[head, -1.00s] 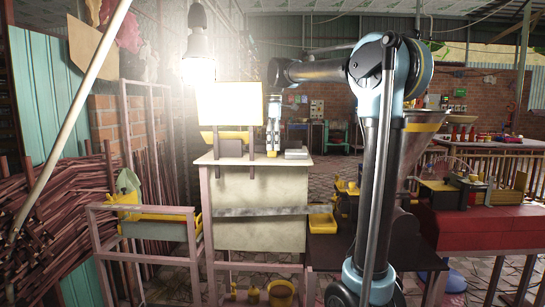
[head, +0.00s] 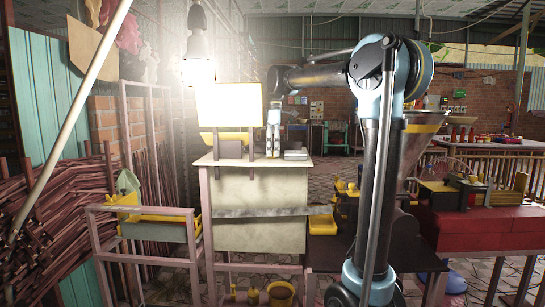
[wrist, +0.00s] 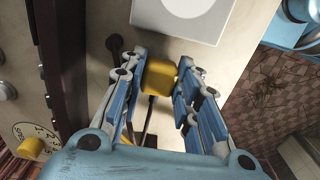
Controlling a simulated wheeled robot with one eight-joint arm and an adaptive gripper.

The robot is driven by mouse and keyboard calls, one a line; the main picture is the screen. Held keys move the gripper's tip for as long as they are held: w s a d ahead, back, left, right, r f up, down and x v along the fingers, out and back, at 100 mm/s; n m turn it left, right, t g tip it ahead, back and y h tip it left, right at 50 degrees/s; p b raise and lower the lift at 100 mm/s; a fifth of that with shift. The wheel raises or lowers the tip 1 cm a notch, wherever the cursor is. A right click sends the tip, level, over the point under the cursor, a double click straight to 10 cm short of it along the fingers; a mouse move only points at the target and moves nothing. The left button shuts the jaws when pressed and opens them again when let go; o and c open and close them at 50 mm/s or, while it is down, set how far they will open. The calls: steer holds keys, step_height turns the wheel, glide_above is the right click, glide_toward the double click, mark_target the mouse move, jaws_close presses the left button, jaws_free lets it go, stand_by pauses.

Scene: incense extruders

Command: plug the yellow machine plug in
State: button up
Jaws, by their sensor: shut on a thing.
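In the wrist view my gripper (wrist: 160,85) is shut on the yellow plug (wrist: 160,76), which sits between the two blue-and-grey fingers. In the head view my gripper (head: 273,125) points down over the top of the pale bench, with the yellow plug (head: 273,150) at its tips. A pale box (head: 295,154) lies on the bench top just right of the plug. A white box with a round face (wrist: 188,14) shows in the wrist view, just beyond the plug and apart from it. Whether the plug touches the bench top is unclear.
The pale bench (head: 262,230) stands below my gripper. A bright panel (head: 229,104) and a glaring bulb (head: 197,72) are at its left. In the wrist view, a dark panel edge and a numbered dial with a yellow knob (wrist: 32,148) are at left.

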step_height(320, 180, up, 10)
stand_by(0.6)
